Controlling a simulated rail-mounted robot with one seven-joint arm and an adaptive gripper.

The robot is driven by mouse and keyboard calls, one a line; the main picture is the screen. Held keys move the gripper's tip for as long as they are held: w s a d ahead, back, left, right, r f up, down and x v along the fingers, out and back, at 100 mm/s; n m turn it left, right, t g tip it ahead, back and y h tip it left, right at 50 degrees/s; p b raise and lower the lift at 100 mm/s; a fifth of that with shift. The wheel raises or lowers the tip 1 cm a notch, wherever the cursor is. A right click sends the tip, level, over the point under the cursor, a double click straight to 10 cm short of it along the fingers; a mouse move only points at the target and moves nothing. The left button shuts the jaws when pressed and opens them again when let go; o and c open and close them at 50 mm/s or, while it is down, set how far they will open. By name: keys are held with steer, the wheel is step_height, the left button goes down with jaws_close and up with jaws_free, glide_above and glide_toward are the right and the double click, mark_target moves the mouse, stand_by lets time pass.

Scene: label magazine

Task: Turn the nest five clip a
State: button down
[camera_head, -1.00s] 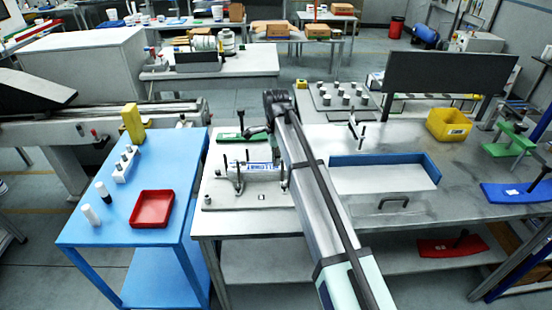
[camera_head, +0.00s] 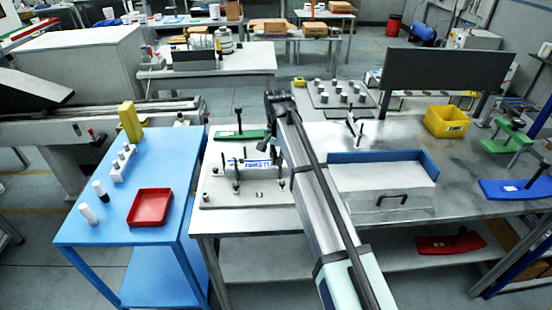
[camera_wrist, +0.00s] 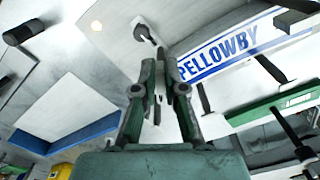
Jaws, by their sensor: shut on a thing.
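A pale fixture plate (camera_head: 218,196) stands on the near bench. Several upright posts with dark clip arms stand on it, one of them a clip post (camera_head: 236,178) at its left. A white label with blue FELLOWBY print (camera_head: 252,163) lies among them and is large in the wrist view (camera_wrist: 225,52). My gripper (camera_wrist: 166,78) is shut close beside the label's end, on what looks like a thin clip part (camera_wrist: 157,108). The fingers hide most of it. A dark-tipped clip arm (camera_wrist: 143,32) shows just beyond the fingertips. I cannot tell which clip is number five.
A green block with a dark upright handle (camera_head: 240,135) stands behind the plate. A blue-walled tray (camera_head: 385,158) lies to the right of my arm. A blue table (camera_head: 110,232) with a red tray (camera_head: 150,193) stands at left, across a gap.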

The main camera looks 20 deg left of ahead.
steer(key=shift+w+d+n, duration=0.1)
steer(key=shift+d+n, duration=0.15)
steer(key=shift+n, duration=0.95)
steer(key=shift+s+d+n, duration=0.1)
steer(key=shift+d+n, duration=0.15)
steer(key=shift+n, duration=0.95)
steer(key=shift+w+d+n, duration=0.1)
steer(key=shift+d+n, duration=0.15)
steer(key=shift+n, duration=0.95)
steer(key=c, duration=1.2)
jaws_free()
steer(key=shift+c, duration=0.2)
step_height(320, 180, up, 12)
